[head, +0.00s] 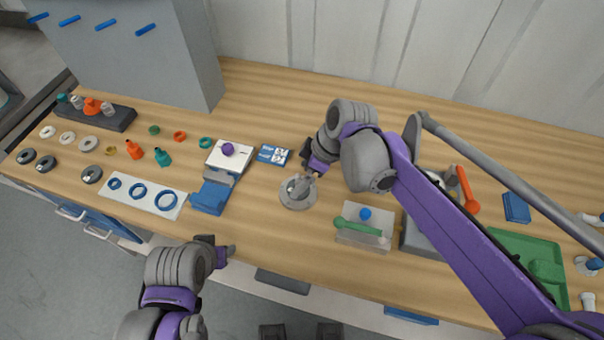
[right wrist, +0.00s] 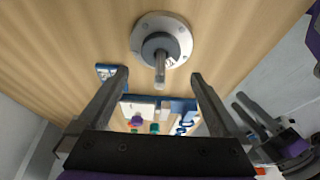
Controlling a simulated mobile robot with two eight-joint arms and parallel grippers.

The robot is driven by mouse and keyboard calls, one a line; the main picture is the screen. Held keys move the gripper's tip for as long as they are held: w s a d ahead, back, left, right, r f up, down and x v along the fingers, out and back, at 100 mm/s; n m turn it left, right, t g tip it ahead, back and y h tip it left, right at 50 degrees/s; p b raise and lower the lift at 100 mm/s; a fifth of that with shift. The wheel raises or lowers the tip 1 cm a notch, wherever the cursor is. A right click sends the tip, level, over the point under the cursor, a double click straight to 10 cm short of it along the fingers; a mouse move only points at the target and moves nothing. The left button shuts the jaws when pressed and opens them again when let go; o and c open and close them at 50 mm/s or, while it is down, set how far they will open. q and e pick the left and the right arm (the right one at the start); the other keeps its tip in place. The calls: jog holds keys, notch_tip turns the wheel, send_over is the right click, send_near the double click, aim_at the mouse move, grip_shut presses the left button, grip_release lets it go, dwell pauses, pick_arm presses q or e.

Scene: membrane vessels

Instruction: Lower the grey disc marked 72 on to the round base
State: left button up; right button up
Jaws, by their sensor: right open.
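The round base (head: 299,201) is a pale grey flanged plate on the wooden bench; it also shows at the top of the right wrist view (right wrist: 143,41). A thin upright post (right wrist: 160,70) rises from its middle. A darker grey disc (right wrist: 153,45) sits around the foot of the post, apparently resting on the base. It bears a small white label, too small to read. My right gripper (head: 308,174) is above the base, open, its two fingers (right wrist: 159,82) apart with nothing between them touching. My left gripper (head: 226,250) hangs at the bench's front edge; its jaws are unclear.
A blue-and-white stand (head: 228,157) and blue card (head: 273,154) are nearby. A tray with a green tool (head: 362,235) stands right of the base.

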pick_arm(q)
jog(key=shift+w+r+p, duration=0.15)
jog(key=shift+r+p, duration=0.2)
jog(key=shift+r, duration=0.15)
pick_arm(e)
jog(key=v, duration=1)
